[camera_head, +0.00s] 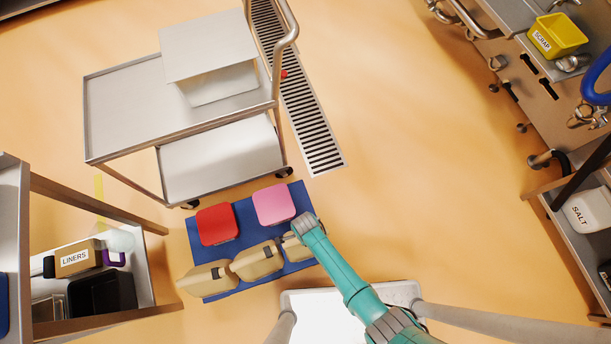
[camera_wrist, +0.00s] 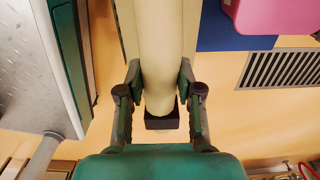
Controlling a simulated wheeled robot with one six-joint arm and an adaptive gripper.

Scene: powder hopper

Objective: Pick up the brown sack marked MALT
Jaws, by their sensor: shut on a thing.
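Three tan-brown sacks are in a row along the near side of a blue mat (camera_head: 243,215) on the floor: a left one (camera_head: 208,279), a middle one (camera_head: 257,261) and a right one (camera_head: 294,249). No MALT marking can be read on any of them. My gripper (camera_head: 303,226) is at the right sack and partly covers it. In the wrist view my gripper (camera_wrist: 160,88) has its two fingers on either side of the pale tan sack (camera_wrist: 160,35), shut on its narrow part. Whether the sack touches the mat cannot be told.
A red sack (camera_head: 217,225) and a pink sack (camera_head: 273,204) lie behind the row. A steel cart (camera_head: 125,137) stands beyond the mat. A shelf with a LINERS box (camera_head: 77,258) is at the left. A SALT container (camera_head: 588,211) is at the right. Floor right of the mat is clear.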

